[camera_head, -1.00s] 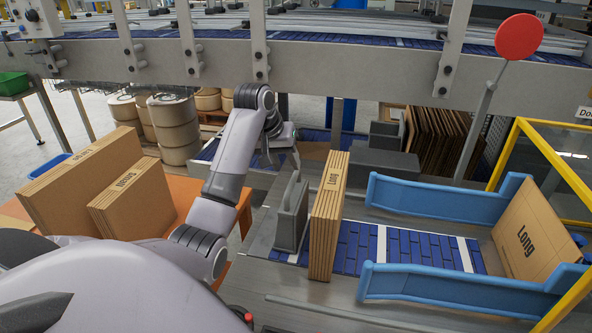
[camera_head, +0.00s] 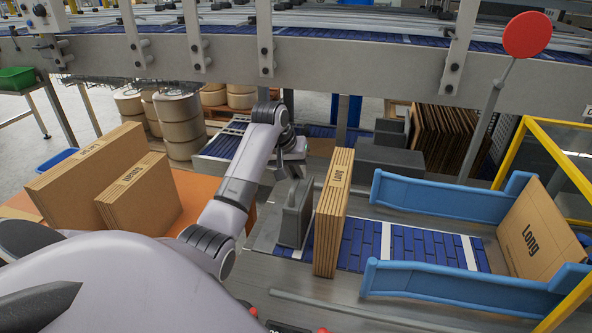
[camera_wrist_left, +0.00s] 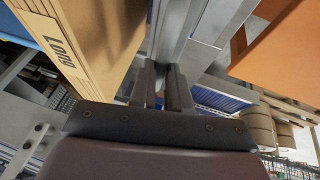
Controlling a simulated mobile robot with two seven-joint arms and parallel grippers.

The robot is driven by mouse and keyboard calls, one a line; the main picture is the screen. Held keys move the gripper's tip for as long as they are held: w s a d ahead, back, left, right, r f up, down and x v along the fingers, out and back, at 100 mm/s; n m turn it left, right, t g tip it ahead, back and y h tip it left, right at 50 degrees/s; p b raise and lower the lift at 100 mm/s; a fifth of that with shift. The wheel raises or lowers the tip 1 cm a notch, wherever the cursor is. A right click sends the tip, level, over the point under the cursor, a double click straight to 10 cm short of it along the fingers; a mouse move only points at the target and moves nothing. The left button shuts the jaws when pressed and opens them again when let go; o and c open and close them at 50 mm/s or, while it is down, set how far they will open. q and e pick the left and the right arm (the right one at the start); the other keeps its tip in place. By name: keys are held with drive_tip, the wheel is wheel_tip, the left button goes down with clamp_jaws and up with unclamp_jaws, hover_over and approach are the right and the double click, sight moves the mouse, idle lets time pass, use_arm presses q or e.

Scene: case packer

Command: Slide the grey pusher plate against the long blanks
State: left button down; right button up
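The grey pusher plate (camera_head: 294,222) stands upright on the machine bed, left of the upright stack of long blanks (camera_head: 330,225). A narrow gap shows between plate and stack. My left gripper (camera_head: 296,172) is at the top of the plate, pointing down. In the left wrist view its two fingers (camera_wrist_left: 163,88) stand a little apart at the grey plate (camera_wrist_left: 174,28); whether they clamp it is unclear. The long blanks (camera_wrist_left: 85,45) rise close beside the fingers at the left of that view. My right gripper is not in view.
Right of the stack, a blue belt (camera_head: 420,248) runs between two blue side rails (camera_head: 440,198) to an upright Long blank (camera_head: 535,235). More carton stacks (camera_head: 90,175) stand on an orange table at left. A grey overhead beam (camera_head: 340,68) crosses behind.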

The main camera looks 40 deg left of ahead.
use_arm(q)
drive_tip(key=d, duration=0.1)
drive_tip(key=w+d, duration=0.2)
drive_tip(key=shift+d, duration=0.35)
drive_tip(key=c, duration=1.1)
unclamp_jaws()
drive_tip(key=v, duration=0.7)
drive_tip(key=shift+r, duration=0.1)
